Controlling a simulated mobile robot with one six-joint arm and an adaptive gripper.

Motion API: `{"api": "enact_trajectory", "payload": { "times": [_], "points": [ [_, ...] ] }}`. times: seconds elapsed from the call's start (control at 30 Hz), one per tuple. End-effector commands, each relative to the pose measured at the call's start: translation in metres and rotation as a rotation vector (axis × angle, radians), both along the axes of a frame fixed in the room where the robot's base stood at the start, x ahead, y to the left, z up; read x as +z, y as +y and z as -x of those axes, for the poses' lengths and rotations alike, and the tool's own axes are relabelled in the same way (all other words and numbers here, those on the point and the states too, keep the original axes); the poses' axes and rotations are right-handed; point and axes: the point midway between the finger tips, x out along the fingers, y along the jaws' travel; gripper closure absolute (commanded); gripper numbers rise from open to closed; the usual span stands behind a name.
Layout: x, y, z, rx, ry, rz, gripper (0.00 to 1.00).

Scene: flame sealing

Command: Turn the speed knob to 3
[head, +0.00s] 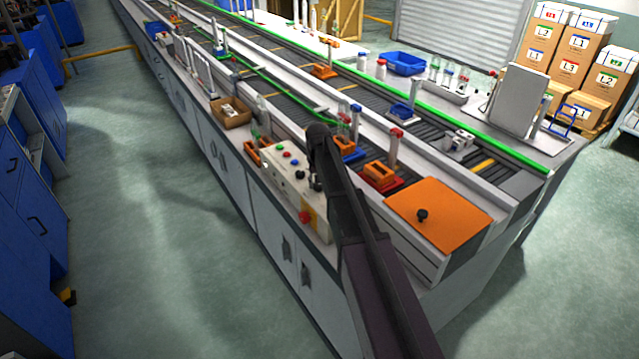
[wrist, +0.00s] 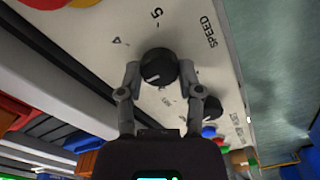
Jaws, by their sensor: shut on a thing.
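The speed knob (wrist: 158,67) is a round black knob with a short white pointer line, on a pale panel beside the printed word SPEED. My gripper (wrist: 159,72) has one finger on each side of the knob and is shut on it. A printed 5 and what looks like a 4 show near the knob; the other dial marks are small or partly hidden, so I cannot read the setting. In the head view, my gripper (head: 316,183) is at the white control box (head: 284,176), and my arm hides the knob.
A second black knob (wrist: 212,108) sits close to one finger. A red button (head: 305,217) is on the box's near end. An orange plate (head: 450,205) lies to the right on the bench. A cardboard box (head: 230,118) stands beyond the control box. The aisle floor at left is clear.

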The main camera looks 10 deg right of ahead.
Motion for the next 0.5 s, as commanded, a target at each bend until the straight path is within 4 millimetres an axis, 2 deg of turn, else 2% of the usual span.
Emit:
{"api": "enact_trajectory", "payload": {
  "times": [0.37, 0.4, 0.5],
  "points": [
    [-0.0001, -0.0001, -0.0024, -0.005, -0.006, 0.001, 1.00],
    [-0.0001, 0.0000, -0.0025, -0.005, -0.006, 0.001, 0.47],
    [-0.0001, 0.0003, -0.0022, -0.005, -0.005, 0.001, 0.18]
  ]
}}
